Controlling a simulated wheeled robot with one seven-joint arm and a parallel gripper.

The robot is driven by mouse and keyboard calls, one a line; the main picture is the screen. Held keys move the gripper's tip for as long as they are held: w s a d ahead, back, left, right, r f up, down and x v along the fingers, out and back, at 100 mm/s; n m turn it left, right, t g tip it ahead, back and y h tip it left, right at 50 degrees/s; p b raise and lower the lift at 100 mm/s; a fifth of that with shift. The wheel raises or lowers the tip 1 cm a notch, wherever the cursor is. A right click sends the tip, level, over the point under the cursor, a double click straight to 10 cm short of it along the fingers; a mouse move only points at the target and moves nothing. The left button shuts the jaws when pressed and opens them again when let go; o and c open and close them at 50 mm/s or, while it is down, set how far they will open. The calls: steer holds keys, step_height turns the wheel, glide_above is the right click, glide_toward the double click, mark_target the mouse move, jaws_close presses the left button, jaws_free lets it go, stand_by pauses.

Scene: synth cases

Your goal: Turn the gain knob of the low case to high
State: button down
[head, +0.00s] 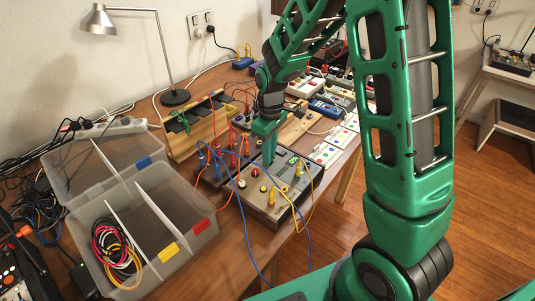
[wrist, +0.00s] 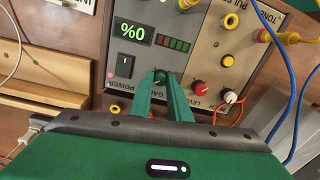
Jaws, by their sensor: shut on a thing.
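The low case (head: 256,209) lies on the bench with its panel facing up, and it fills much of the wrist view (wrist: 198,58). My gripper (head: 268,160) reaches down onto the panel. In the wrist view my gripper (wrist: 160,84) is shut on a small dark knob (wrist: 160,75), one green finger on each side.
Close to the fingers are a red-capped knob (wrist: 199,87), a black rocker switch (wrist: 125,66) and a bar of lamps (wrist: 173,43). Yellow and blue leads cross the case's right side. A clear divided box (head: 165,225) stands left, a lamp (head: 175,97) behind.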

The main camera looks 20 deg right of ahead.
steer(key=m, duration=0.4)
steer(key=shift+w+r+m, duration=0.1)
steer(key=shift+w+m, duration=0.1)
steer(key=shift+m, duration=0.1)
steer(key=m, duration=0.3)
steer(key=shift+m, duration=0.3)
steer(key=m, duration=0.3)
steer(key=shift+d+m, duration=0.1)
steer(key=shift+m, duration=0.2)
steer(key=shift+m+t, duration=0.3)
steer(key=shift+m, duration=1.6)
steer(key=c, duration=1.7)
jaws_free()
steer(key=shift+o, duration=0.2)
steer(key=shift+s, duration=0.1)
